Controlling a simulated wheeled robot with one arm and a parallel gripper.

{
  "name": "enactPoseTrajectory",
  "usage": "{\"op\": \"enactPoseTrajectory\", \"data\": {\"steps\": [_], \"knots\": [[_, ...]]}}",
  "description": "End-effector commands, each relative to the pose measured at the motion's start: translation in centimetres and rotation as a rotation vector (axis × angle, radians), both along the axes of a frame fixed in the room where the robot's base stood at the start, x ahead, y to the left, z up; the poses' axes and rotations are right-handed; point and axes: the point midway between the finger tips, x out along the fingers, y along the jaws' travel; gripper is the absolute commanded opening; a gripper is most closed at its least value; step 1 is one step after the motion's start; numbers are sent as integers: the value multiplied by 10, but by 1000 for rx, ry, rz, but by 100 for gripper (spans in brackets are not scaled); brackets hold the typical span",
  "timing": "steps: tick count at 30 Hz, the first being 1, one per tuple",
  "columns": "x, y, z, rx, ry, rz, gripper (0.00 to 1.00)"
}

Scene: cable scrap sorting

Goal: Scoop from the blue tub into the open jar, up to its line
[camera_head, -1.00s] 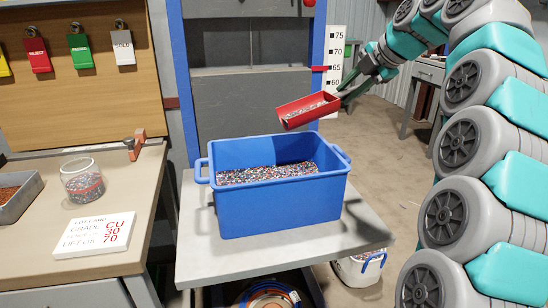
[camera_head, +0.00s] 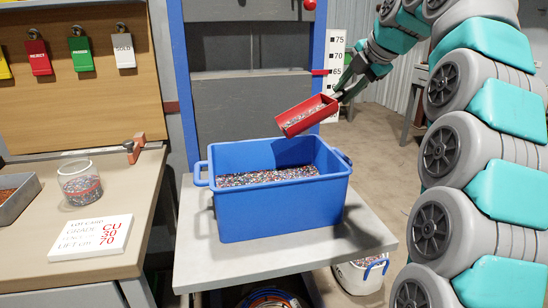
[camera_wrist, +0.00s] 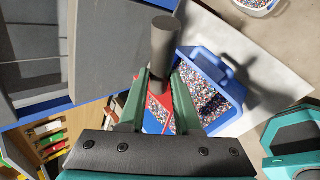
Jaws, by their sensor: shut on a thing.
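The blue tub (camera_head: 282,209) stands on a grey table and holds mixed-colour granules; it also shows in the wrist view (camera_wrist: 221,75). My gripper (camera_head: 343,93) is shut on the handle of a red scoop (camera_head: 291,129), up and right of the tub's back rim. The scoop hangs above the tub, tilted down to the left, with granules in it. In the wrist view its dark handle (camera_wrist: 164,45) stands between my green fingers. The clear open jar (camera_head: 76,170) on the left bench is partly filled with granules; a reddish band shows near their top.
A white card (camera_head: 90,238) with red lettering lies in front of the jar. A grey tray (camera_head: 18,204) of brown bits sits at the far left. A height scale (camera_head: 338,60) stands behind the scoop. A white bucket (camera_head: 358,278) is below the table.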

Motion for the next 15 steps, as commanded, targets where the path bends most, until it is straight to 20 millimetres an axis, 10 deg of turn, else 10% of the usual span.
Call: {"op": "enactPoseTrajectory", "data": {"steps": [15], "knots": [[-5,13,7,-112,-46,-2,0]]}}
